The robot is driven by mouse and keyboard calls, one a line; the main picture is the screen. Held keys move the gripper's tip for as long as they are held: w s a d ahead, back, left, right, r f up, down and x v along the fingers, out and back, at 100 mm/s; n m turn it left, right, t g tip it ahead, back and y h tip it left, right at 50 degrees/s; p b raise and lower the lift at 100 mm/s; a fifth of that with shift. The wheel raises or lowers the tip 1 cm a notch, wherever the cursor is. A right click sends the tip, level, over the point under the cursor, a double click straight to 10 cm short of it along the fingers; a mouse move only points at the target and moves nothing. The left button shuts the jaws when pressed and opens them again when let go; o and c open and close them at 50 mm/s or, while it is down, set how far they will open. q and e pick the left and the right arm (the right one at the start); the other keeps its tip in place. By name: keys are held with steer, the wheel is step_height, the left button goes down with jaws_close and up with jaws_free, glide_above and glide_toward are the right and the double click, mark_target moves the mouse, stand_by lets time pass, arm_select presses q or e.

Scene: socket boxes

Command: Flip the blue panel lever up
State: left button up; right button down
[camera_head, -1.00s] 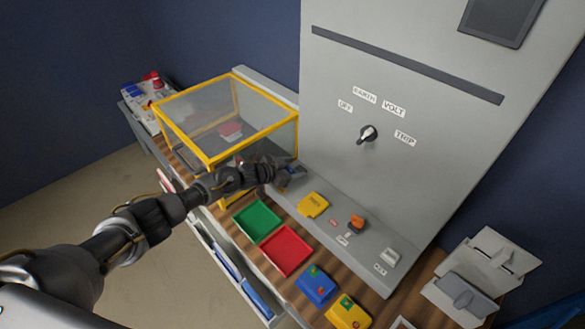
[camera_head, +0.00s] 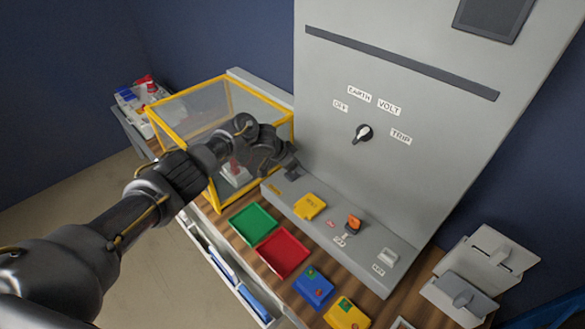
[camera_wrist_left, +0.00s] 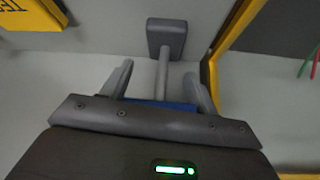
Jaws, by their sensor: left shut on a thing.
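The lever shows in the left wrist view as a dark grey block (camera_wrist_left: 167,37) on the grey panel, with a light grey shaft (camera_wrist_left: 162,75) running toward me. A blue part (camera_wrist_left: 160,102) lies at its near end, between my left gripper's fingers. My left gripper (camera_wrist_left: 158,82) is shut on the lever, one finger on each side. In the head view my left gripper (camera_head: 284,163) is at the left end of the grey panel (camera_head: 285,198), beside the yellow-framed case. The lever is mostly hidden there. My right gripper is out of view.
The yellow-framed clear case (camera_head: 220,135) stands close to my left arm. A yellow box (camera_head: 309,206), an orange switch (camera_head: 354,223) and a rotary knob (camera_head: 362,133) are to the right. Green (camera_head: 252,224) and red (camera_head: 283,253) trays lie in front.

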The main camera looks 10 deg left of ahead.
arm_select(q)
steer(key=shift+d+f, duration=0.1)
stand_by(0.4)
steer(key=o, duration=1.3)
steer(key=shift+o, duration=0.2)
steer(key=shift+s+a+r, duration=0.1)
steer(key=shift+a+r, duration=0.1)
steer(key=shift+r, duration=0.35)
steer(key=v, duration=0.9)
steer(key=shift+r, duration=0.35)
steer(key=shift+s, duration=0.15)
